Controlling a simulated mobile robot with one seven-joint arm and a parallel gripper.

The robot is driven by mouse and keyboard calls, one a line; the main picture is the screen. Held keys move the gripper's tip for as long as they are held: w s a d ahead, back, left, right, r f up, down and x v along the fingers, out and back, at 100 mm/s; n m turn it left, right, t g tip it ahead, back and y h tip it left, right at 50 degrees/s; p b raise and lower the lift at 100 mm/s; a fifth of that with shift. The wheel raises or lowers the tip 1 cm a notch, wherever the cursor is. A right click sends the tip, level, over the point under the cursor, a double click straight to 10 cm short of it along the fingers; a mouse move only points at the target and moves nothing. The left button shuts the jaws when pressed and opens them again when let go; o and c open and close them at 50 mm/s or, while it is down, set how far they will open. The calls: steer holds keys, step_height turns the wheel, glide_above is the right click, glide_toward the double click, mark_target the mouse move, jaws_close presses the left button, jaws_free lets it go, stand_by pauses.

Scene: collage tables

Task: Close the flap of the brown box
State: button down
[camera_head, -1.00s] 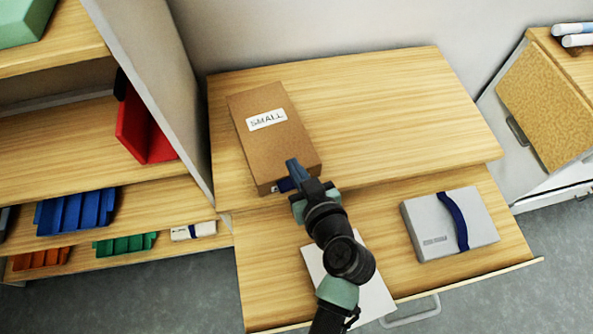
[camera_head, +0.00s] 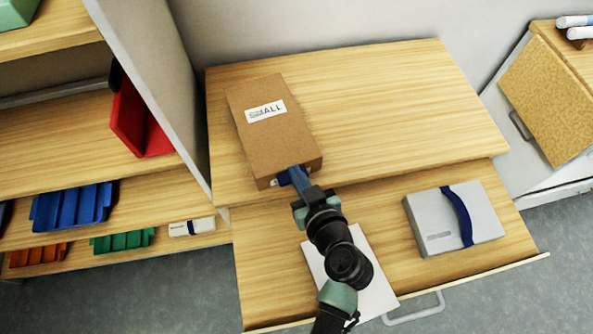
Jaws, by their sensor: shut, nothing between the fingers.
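The brown box (camera_head: 275,140) lies on the left part of the wooden tabletop, with a white label on its top. The lid looks flat over the box; I cannot tell whether its near edge is fully down. A small blue piece shows at the box's near end. My gripper (camera_head: 298,172) is at the near right corner of the box. Its fingers are shut and empty, and they seem to touch or almost touch the near edge. The fingers hide part of that edge.
An open drawer (camera_head: 475,265) stands out below the tabletop. It holds a grey box (camera_head: 421,219) with a dark blue strap and a white sheet (camera_head: 374,289) partly under my arm. A shelf unit with coloured bins stands at left. The tabletop right of the brown box is clear.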

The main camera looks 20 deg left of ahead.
steer(key=f+b, duration=0.4)
steer(key=shift+s+d+f, duration=0.15)
steer(key=shift+s+f, duration=0.1)
